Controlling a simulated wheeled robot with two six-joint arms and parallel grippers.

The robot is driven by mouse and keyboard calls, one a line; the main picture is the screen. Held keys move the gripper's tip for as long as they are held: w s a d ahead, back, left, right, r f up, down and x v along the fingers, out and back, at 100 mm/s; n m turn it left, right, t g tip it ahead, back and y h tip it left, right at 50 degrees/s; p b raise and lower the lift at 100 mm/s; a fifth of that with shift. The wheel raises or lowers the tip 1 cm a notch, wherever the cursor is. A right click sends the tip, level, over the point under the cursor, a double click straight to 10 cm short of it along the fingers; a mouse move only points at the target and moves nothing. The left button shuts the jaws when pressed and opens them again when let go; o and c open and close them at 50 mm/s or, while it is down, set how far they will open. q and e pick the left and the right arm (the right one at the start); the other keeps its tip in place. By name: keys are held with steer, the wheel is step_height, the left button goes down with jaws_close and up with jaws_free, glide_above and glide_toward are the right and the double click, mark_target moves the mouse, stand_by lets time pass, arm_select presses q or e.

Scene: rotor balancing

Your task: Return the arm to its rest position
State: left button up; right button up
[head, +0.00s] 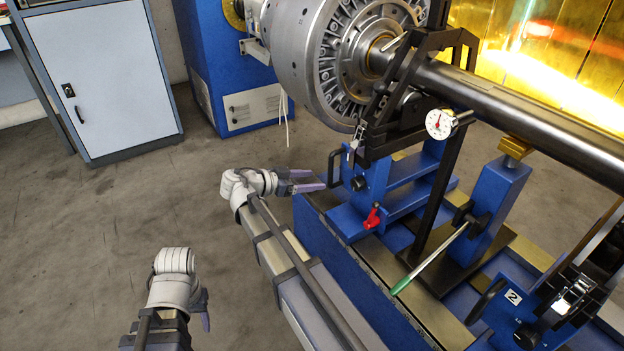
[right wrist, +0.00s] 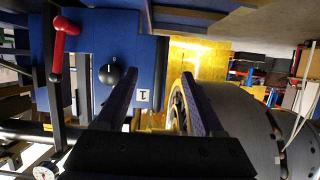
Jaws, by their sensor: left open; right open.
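My right gripper (head: 318,181) is open and empty, low beside the blue bearing pedestal (head: 376,183) in the head view. In the right wrist view its two purple-padded fingers (right wrist: 158,79) are spread apart with nothing between them. The pedestal's black knob (right wrist: 120,75) and a plate marked 1 (right wrist: 143,96) show beyond the left finger. My left gripper (head: 204,308) is open at the lower left of the head view, over bare floor, partly hidden by its own wrist. It is well clear of the machine.
The large grey rotor (head: 290,45) and its shaft (head: 515,105) lie across the blue stand. A red-handled lever (head: 373,217), a dial gauge (head: 440,123) and a green-handled rod (head: 428,262) are on the machine. A grey cabinet (head: 105,75) stands behind open floor.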

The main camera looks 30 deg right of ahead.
stand_by(0.3)
steer(key=s+a+r+n+g+y+p, duration=0.1)
steer(key=s+a+r+n+y+p, duration=0.1)
steer(key=s+a+n+y+p, duration=0.7)
steer(key=s+a+r+n+y+p, duration=0.3)
steer(key=s+a+n+p, duration=0.8)
steer(key=a, duration=0.6)
step_height(320, 180, up, 37)
steer(key=w+a+n+p, duration=0.1)
steer(key=p, duration=3.5)
steer(key=shift+y+p, duration=0.3)
steer(key=shift+y, duration=0.1)
